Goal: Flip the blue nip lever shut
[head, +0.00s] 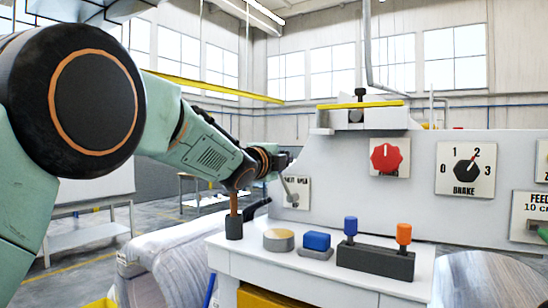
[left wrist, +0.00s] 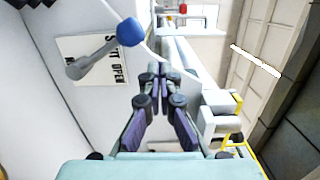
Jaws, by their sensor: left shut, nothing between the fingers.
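The nip lever has a grey arm and a blue ball knob (left wrist: 130,31). It is mounted on a white plate (left wrist: 88,50) marked SHUT and OPEN. In the left wrist view its arm slants to the upper right and crosses the word SHUT. In the head view the grey arm (head: 289,187) tilts up and left from its pivot, and my gripper hides the knob. My left gripper (left wrist: 160,76) is shut and empty. It is beside the knob, with a visible gap between them in the wrist view. My right gripper is not in view.
A red knob (head: 386,158) and a brake dial (head: 466,168) are farther right on the panel.

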